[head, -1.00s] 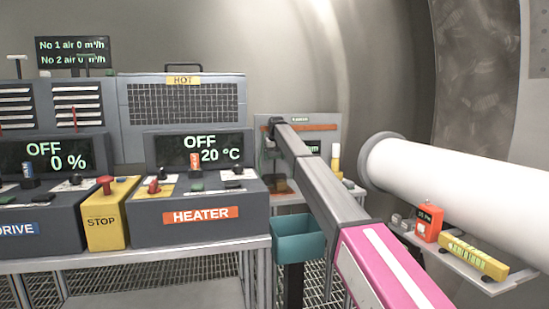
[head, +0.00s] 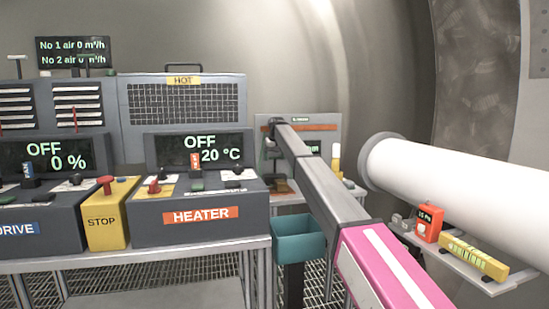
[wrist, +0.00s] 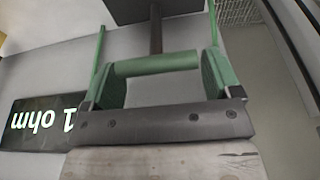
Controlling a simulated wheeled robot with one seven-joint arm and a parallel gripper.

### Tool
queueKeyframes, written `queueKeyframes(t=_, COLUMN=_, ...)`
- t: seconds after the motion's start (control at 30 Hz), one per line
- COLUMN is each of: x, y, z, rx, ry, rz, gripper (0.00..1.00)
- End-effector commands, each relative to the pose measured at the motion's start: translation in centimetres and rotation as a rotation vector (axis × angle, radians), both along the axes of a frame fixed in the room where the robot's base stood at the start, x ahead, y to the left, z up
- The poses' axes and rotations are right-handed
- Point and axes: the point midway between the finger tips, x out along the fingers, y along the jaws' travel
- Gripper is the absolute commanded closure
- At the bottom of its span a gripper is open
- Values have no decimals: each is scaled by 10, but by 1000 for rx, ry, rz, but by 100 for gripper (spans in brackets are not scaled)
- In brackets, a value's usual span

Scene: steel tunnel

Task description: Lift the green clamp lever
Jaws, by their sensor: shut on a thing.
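In the head view my arm reaches to the back panel (head: 332,130), and the lever cannot be made out there.
A lit "1 ohm" display (wrist: 40,122) is beside the lever, upside down. In the head view, a teal bin (head: 298,240) stands below my arm, the heater console (head: 200,212) is to the left, and a white pipe (head: 450,180) is to the right.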

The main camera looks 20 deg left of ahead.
Motion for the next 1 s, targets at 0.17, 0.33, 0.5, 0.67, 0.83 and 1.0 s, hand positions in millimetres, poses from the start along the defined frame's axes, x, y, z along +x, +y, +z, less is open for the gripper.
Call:
queueKeyframes(t=0.17, x=0, y=1, z=-3, rx=0, ry=1, rz=0, gripper=59)
queueKeyframes(t=0.33, x=0, y=1, z=-3, rx=0, ry=2, rz=0, gripper=13)
queueKeyframes(t=0.5, x=0, y=0, z=-2, rx=-1, ry=2, rz=0, gripper=0)
queueKeyframes(t=0.67, x=0, y=0, z=0, rx=-1, ry=1, rz=0, gripper=0)
queueKeyframes(t=0.83, x=-2, y=-1, z=10, rx=0, ry=0, rz=0, gripper=0)
queueKeyframes(t=1.0, x=-8, y=-4, z=32, rx=-1, ry=1, rz=0, gripper=0)
